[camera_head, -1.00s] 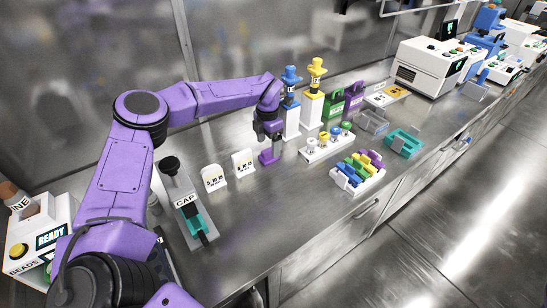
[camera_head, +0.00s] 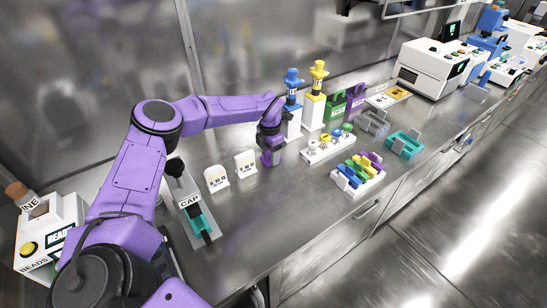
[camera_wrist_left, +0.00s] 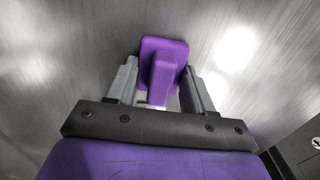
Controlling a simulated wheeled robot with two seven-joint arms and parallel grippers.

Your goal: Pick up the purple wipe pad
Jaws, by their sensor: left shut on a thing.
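The purple wipe pad (camera_wrist_left: 163,62) has a flat square base and a raised grip block, seen in the left wrist view. My left gripper (camera_wrist_left: 160,85) has its two grey fingers on either side of that block, shut on it. My right gripper is not in view.
Two white label cards (camera_head: 245,164) stand left of the gripper, beside the CAP station (camera_head: 192,210). Blue and yellow dispensers (camera_head: 316,80) stand close behind. A white rack (camera_head: 325,150) and a bin of coloured items (camera_head: 357,177) lie right. Counter in front is clear.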

